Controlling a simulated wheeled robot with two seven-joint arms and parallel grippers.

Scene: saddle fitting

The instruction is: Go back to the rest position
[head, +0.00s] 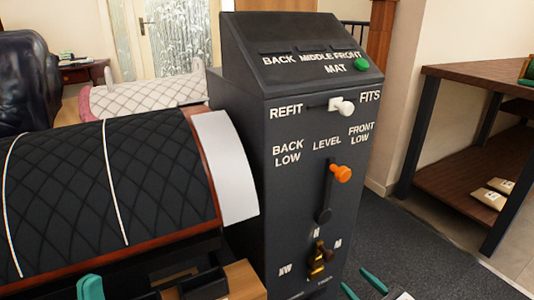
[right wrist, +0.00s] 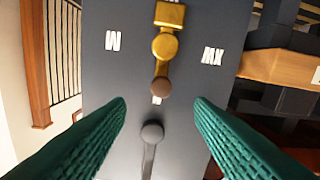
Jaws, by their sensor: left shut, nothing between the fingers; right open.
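My left gripper (head: 90,287) shows at the bottom left of the head view as green fingertips held together, with nothing between them, in front of the black quilted saddle panel (head: 60,190). My right gripper (head: 361,287) is at the lower right, beside the dark console (head: 295,150). Its two green fingers are apart and empty. In the right wrist view the open fingers (right wrist: 160,104) frame the console face, with a brass lever (right wrist: 164,46) and its brown knob (right wrist: 161,86) between them in the picture. No contact is visible.
The console carries a white knob (head: 346,107) towards FITS, an orange knob (head: 341,173) by LEVEL and a green button (head: 361,64) on top. A shelved table (head: 470,72) stands at right. Carpet (head: 410,250) is clear between console and table.

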